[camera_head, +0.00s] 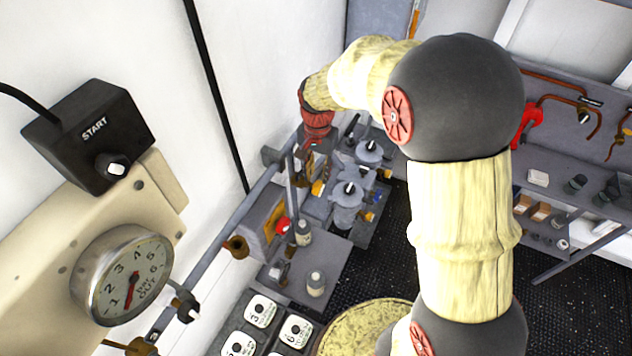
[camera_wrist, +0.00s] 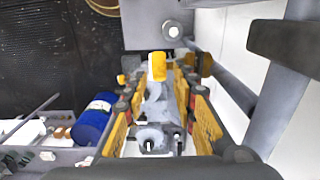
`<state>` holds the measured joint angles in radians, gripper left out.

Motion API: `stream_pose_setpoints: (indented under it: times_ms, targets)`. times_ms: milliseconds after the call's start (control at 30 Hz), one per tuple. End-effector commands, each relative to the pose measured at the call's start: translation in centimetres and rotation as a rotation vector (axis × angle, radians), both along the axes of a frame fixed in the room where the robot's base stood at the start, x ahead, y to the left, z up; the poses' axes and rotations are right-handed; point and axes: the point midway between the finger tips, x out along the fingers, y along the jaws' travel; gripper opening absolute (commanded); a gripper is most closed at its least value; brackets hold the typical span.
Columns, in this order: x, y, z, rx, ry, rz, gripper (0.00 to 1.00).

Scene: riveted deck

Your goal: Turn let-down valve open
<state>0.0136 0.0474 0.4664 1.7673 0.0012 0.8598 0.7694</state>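No label marks the let-down valve, so I cannot tell for sure which fitting it is. In the wrist view a yellow handle-like piece (camera_wrist: 157,67) shows between the fingertips of my gripper (camera_wrist: 158,80). The two yellow-and-black fingers stand apart on either side of it, and I cannot tell whether they touch it. Grey metal parts lie between the fingers. In the head view my gripper (camera_head: 308,152) is small and partly hidden below my red wrist, beside grey equipment along the white wall.
A grey pipe (camera_head: 225,243) runs along the wall. A START box (camera_head: 95,135) and a round gauge (camera_head: 125,275) are at left. A shelf (camera_head: 575,180) with small items is at right. A blue drum (camera_wrist: 93,120) shows in the wrist view.

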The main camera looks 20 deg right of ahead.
Motion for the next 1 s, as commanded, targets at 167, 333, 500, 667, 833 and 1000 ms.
stream_pose_setpoints:
  times_ms: [167,333,500,667,833,1000]
  targets:
    - [-0.1,0.0,-2.8,-0.001,0.005,-0.001,0.27]
    - [-0.1,0.0,-4.5,-0.001,0.002,-0.001,0.27]
    - [0.0,0.0,-5.1,-0.001,0.001,-0.001,0.27]
    - [0.0,0.0,-5.1,-0.001,0.001,-0.001,0.27]
    - [0.0,0.0,-5.1,-0.001,0.001,-0.001,0.20]
    - [0.0,0.0,-5.1,-0.001,0.001,-0.001,0.10]
